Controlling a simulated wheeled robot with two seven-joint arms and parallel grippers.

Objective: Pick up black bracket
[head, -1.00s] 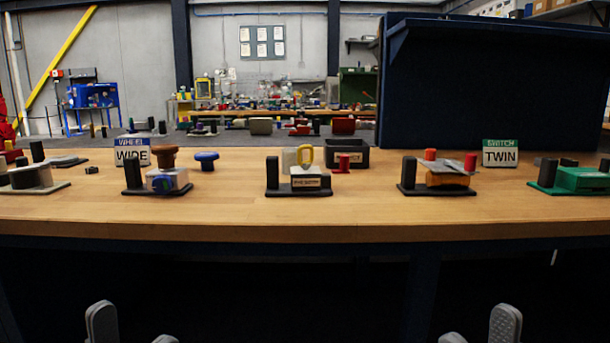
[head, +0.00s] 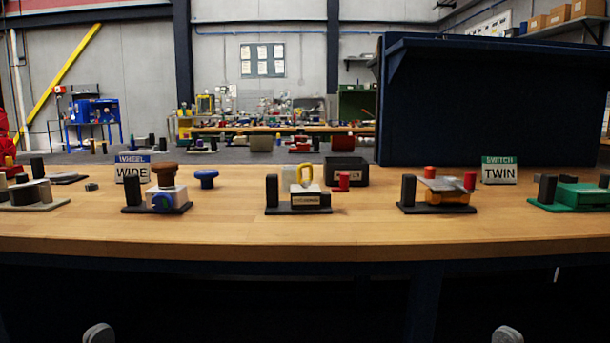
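Several black plates with upright black posts stand in a row on the wooden bench in the head view. One at the left (head: 132,192) carries a white block with a brown knob. One in the middle (head: 272,192) carries a pale block with a yellow ring. One right of centre (head: 408,190) carries an orange and grey unit. I cannot tell which black part is the bracket. My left gripper (head: 98,334) and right gripper (head: 507,335) show only one fingertip each at the bottom edge, well short of the bench. Nothing is seen held; their inner fingers are out of frame.
The bench (head: 300,235) has a clear front strip. A black bin (head: 347,171), a blue knob (head: 206,178), a WIDE sign (head: 132,170) and a TWIN sign (head: 499,171) stand among the units. A dark blue panel (head: 480,110) rises behind at right.

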